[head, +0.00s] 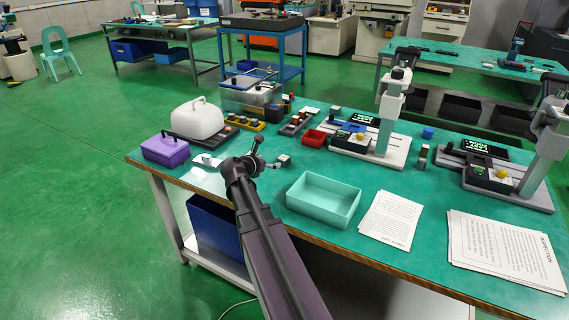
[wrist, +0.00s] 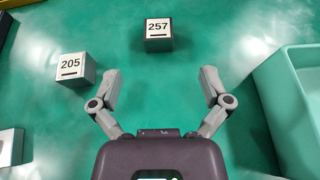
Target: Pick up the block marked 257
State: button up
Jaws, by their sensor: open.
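The block marked 257 (wrist: 158,35) is a dark grey cube with a white label on top. In the wrist view it stands on the green bench top ahead of my gripper (wrist: 160,73), near the middle between the finger lines. My gripper is open and empty, its two grey fingers spread wide, apart from the block. A similar block marked 205 (wrist: 75,69) stands to the left, outside the left finger. In the head view my gripper (head: 262,161) is low over the bench, left of the teal tray. A small pale-topped block (head: 283,159) shows beside it; its label is unreadable there.
The teal tray (head: 290,200) stands close on the right; its rim also shows in the wrist view (wrist: 268,85). A purple box (head: 165,151) and a white domed case (head: 197,120) are to the left. Behind are a red bin (head: 313,139) and a stand (head: 388,120).

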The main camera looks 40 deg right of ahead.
aim_at(283, 158)
jog(key=shift+b+x, duration=1)
jog(key=shift+x, duration=2.1)
jog(key=shift+f, duration=0.1)
jog(key=shift+b+x, duration=1.05)
jog(key=shift+x, duration=1.55)
jog(key=shift+w, duration=0.15)
jog(key=shift+a, duration=0.1)
grip_shut()
